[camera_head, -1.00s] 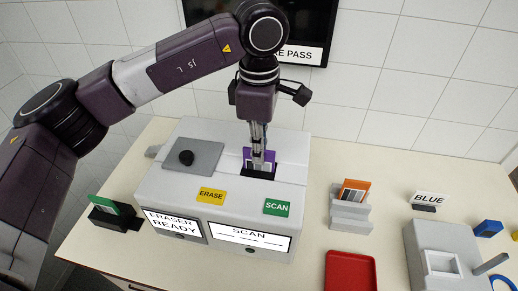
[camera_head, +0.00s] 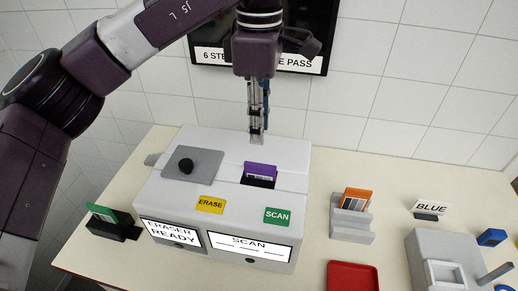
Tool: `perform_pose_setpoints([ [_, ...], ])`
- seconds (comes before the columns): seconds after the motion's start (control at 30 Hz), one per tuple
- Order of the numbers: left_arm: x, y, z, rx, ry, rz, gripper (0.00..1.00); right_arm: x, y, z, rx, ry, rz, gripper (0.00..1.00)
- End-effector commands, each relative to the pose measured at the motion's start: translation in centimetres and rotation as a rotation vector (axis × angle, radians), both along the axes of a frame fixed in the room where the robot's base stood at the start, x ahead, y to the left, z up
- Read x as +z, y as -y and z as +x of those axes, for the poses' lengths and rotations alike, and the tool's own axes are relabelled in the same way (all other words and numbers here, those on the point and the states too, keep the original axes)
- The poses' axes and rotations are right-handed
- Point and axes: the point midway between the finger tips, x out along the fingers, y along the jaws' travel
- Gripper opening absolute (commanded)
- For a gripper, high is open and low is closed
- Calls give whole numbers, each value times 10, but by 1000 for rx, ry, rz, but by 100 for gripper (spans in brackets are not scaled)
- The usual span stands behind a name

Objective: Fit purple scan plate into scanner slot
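The purple scan plate (camera_head: 260,170) stands upright in the dark slot (camera_head: 257,182) on top of the grey scanner unit (camera_head: 225,217), with its upper part showing above the slot. It has a pale label on its front. My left gripper (camera_head: 257,138) points down above and behind the plate, apart from it, and holds nothing that I can see. Its fingers overlap in this view, so their gap cannot be judged. The green SCAN button (camera_head: 277,216) and the screen reading SCAN (camera_head: 249,247) are on the unit. My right gripper is not in view.
An orange plate (camera_head: 356,199) stands in a grey holder (camera_head: 351,226); a green plate (camera_head: 103,213) stands in a black holder (camera_head: 113,229) at left. A red tray (camera_head: 353,277), a BLUE sign (camera_head: 431,206) and a grey device (camera_head: 446,257) are at right. A wall screen (camera_head: 215,70) hangs behind.

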Motion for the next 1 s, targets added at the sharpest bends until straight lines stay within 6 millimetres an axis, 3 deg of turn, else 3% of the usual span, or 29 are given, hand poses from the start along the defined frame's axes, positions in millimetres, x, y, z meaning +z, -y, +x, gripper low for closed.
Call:
perform_pose_setpoints([
  [0.2, 31, 0, 0, 1, 1, 1, 23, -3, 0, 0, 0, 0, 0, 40],
  [0.67, 40, 0, -1, 0, -1, 0, 23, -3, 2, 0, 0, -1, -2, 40],
  [0.77, 49, 0, -1, 0, -1, 0, 23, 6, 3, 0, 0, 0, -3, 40],
  [1.0, 93, 0, -1, 0, -1, 0, 23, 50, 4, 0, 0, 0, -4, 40],
])
